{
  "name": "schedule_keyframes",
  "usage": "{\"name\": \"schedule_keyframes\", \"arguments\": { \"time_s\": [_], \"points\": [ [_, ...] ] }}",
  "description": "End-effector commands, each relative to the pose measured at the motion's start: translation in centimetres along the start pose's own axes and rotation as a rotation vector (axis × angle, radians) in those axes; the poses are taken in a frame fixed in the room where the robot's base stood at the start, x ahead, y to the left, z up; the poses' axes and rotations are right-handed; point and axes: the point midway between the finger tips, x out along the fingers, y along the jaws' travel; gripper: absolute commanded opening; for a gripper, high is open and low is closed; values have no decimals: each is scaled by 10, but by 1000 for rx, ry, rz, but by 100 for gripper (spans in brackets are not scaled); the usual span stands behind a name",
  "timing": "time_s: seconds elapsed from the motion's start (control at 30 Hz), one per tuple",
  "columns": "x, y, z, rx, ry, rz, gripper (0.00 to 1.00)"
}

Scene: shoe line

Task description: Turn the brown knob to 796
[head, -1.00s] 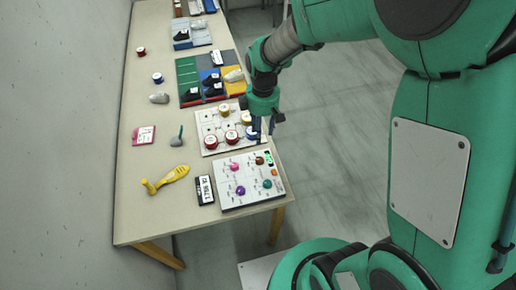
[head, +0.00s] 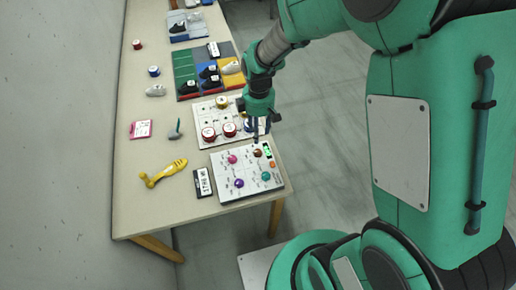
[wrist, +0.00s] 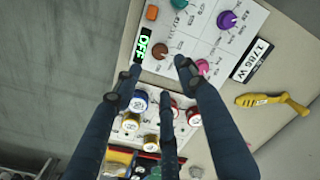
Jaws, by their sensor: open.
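The brown knob (head: 257,153) is on the white control panel (head: 226,193) at the near end of the table. In the wrist view the brown knob (wrist: 160,50) sits beside a green display (wrist: 143,46) that seems to read OFF. The display (head: 267,149) is too small to read in the head view. My gripper (head: 255,139) is above the panel's far edge, just beyond the brown knob. In the wrist view my gripper (wrist: 160,70) is open, with two fingertips either side of the knob's near side and nothing between them.
Pink (head: 232,159), purple (head: 239,183) and teal (head: 266,176) knobs and an orange button (head: 272,165) share the panel. A label plate (head: 203,182) and yellow tool (head: 164,173) lie left. Red-topped and other round containers (head: 209,134) stand on a board (head: 200,110) behind.

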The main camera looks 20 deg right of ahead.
Motion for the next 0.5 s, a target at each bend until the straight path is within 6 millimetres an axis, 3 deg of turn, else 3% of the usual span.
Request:
{"name": "schedule_keyframes", "arguments": {
  "time_s": [0.5],
  "points": [
    [83, -1, 0, 0, -1, -2, 41]
  ]
}}
